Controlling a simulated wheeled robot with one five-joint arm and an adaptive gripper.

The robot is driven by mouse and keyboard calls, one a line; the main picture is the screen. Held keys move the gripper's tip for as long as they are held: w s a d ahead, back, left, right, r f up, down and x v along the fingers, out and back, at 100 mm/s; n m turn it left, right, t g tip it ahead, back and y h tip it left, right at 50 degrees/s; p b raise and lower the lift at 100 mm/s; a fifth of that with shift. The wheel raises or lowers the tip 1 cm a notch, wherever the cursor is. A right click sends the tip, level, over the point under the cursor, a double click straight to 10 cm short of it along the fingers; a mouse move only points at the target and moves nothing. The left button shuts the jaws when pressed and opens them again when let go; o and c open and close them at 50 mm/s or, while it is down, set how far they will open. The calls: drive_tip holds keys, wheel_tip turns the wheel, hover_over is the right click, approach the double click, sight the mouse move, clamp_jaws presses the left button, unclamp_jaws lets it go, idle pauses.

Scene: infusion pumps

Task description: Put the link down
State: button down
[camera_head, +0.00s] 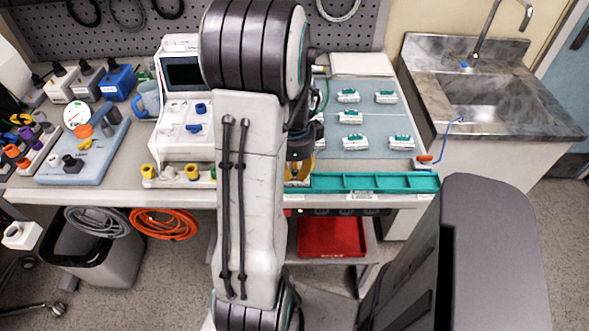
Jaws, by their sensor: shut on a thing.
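My gripper (301,148) is seen only in part, just right of my large white arm link, above the front of the bench. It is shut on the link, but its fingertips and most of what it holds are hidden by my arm. A yellow-orange curved piece (305,168) shows just below it; I cannot tell whether this is part of the link. Behind and right, a pale blue-grey mat (372,118) bears several small white units with green tops (351,117). A long teal divided tray (403,183) lies along the bench's front edge.
A metal sink (485,100) is at right. A red bin (331,237) sits below the bench.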

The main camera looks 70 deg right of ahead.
drive_tip(key=shift+f, duration=0.2)
drive_tip(key=c, duration=1.3)
unclamp_jaws()
drive_tip(key=shift+r, duration=0.1)
drive_tip(key=shift+c, duration=0.2)
drive_tip(key=shift+d+r, duration=0.1)
drive_tip(key=shift+r, duration=0.35)
wheel_tip(320, 180, up, 11)
drive_tip(key=b, duration=0.2)
drive_tip(key=shift+a+r+b, duration=0.15)
drive_tip(key=shift+a+b, duration=0.05)
drive_tip(key=shift+b, duration=0.15)
